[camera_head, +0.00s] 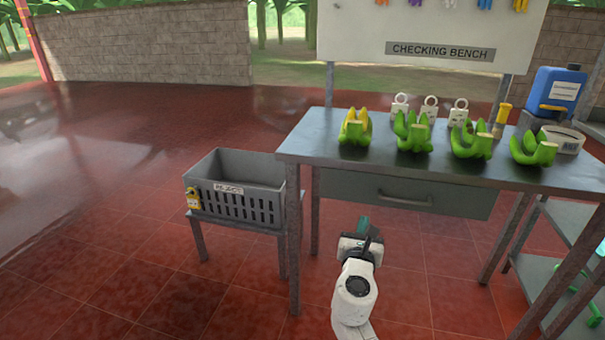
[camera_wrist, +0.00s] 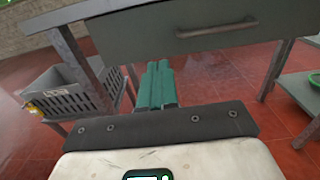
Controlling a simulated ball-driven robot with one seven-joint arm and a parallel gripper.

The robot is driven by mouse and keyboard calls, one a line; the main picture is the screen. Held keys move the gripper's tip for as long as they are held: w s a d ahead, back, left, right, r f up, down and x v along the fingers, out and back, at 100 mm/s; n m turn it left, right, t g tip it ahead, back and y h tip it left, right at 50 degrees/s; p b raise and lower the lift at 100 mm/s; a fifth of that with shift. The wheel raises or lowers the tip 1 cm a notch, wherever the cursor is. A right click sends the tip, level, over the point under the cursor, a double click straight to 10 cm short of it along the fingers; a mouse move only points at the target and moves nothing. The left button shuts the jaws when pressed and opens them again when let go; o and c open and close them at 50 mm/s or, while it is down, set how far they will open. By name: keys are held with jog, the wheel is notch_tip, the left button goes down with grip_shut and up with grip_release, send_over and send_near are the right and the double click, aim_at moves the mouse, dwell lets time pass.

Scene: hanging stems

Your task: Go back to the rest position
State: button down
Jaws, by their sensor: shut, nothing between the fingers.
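My gripper (camera_head: 363,226) is at the end of my white arm, low in front of the checking bench (camera_head: 300,147). In the wrist view its teal fingers (camera_wrist: 157,84) lie side by side, shut, with nothing between them. They point toward the space under the bench drawer (camera_wrist: 187,31). The gripper is below the height of the bench top and appears apart from the bench.
A grey rejects crate (camera_head: 236,207) stands on a low stand left of the bench. Several banana bunches (camera_head: 413,136), white tags, a bowl and a blue canister (camera_head: 555,92) are on the bench. A lower shelf (camera_head: 545,285) is at right. Red floor at left is clear.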

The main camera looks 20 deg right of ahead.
jog(key=shift+s+f, duration=0.1)
jog(key=s+d+f+m+g, duration=0.2)
jog(key=s+f+m+g, duration=0.25)
jog(key=s+m, duration=0.4)
jog(key=s+d+f+m+g, duration=0.3)
jog(key=s+f+m, duration=0.3)
jog(key=s+m, duration=0.25)
jog(key=s+a+f+m+g+y, duration=0.25)
jog(key=s+f+m, duration=0.2)
jog(key=s, duration=0.45)
jog(key=s+a+f+m+g+y, duration=0.25)
jog(key=s+a+m+y, duration=0.2)
jog(key=s, duration=0.45)
jog(key=s+a+m+g+y, duration=0.25)
jog(key=s+a+m, duration=0.2)
jog(key=s, duration=0.45)
notch_tip(320, 180, up, 16)
jog(key=t+p, duration=0.1)
jog(key=p, duration=1.5)
jog(key=shift+w+f+n, duration=0.25)
jog(key=shift+w+n, duration=0.1)
jog(key=shift+n, duration=0.1)
